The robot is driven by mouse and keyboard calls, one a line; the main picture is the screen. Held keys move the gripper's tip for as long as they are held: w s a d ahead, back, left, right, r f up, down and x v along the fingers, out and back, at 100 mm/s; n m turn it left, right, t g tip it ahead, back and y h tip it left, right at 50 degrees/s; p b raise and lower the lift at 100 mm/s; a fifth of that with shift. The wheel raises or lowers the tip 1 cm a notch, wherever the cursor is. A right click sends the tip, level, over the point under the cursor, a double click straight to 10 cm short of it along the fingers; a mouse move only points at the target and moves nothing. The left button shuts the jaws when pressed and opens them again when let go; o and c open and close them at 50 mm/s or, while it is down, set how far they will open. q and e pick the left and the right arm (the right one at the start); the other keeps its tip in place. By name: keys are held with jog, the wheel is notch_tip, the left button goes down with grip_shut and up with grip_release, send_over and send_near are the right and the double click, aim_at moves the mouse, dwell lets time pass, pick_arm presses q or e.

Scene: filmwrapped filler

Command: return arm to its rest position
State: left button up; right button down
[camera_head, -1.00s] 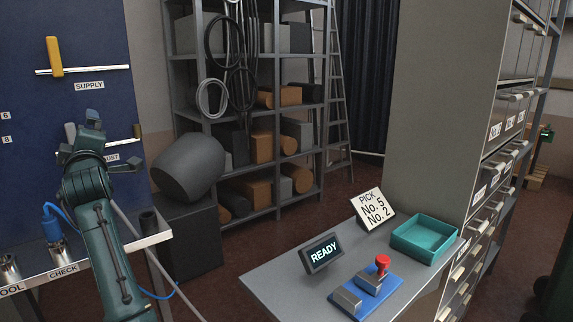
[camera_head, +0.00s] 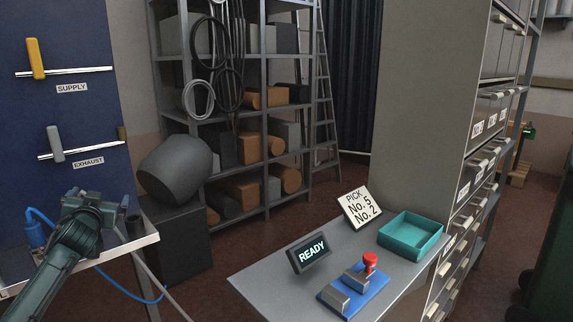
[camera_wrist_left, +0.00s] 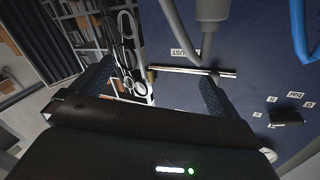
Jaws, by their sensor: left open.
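My left arm comes in from the lower left of the head view, its dark teal wrist end with the left gripper (camera_head: 100,200) low over the bench, below the blue panel (camera_head: 62,115). In the left wrist view the two fingers of this gripper (camera_wrist_left: 153,87) stand wide apart with nothing between them. The EXHAUST lever (camera_head: 55,144) has a grey upright handle on a bright bar, apart from the gripper. Its bar also shows in the wrist view (camera_wrist_left: 180,70), beyond the fingers. The SUPPLY lever (camera_head: 36,58) has a yellow upright handle. My right gripper is not in view.
The bench (camera_head: 145,240) with a blue fitting and hose lies close to my arm. A dark rounded drum (camera_head: 175,170) stands behind it. A grey table (camera_head: 262,282) at right holds a READY display (camera_head: 309,252), a PICK sign (camera_head: 359,207) and a teal tray (camera_head: 384,237).

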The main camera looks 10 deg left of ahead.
pick_arm(q)
jog(key=s+d+f+m+g+h, duration=0.1)
jog(key=s+d+f+m+h, duration=0.35)
jog(key=d+f, duration=0.7)
jog(key=s+d+f+m+h, duration=0.3)
jog(key=s+d+f+h, duration=0.15)
jog(key=d+f, duration=0.7)
jog(key=s+d+f+n+g+h+p, duration=0.1)
jog(key=s+d+f+g, duration=0.1)
jog(key=s+d, duration=0.6)
jog(key=s+d+f+n+g+h+p, duration=0.1)
jog(key=s+d+f, duration=0.3)
jog(key=s+d, duration=0.5)
jog(key=shift+s+d+f+n+g+h+p, duration=0.15)
jog(key=shift+s+d+n+g+h+p, duration=0.25)
jog(key=shift+s, duration=3.85)
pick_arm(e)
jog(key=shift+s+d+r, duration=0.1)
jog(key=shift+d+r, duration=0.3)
pick_arm(q)
jog(key=shift+a, duration=0.1)
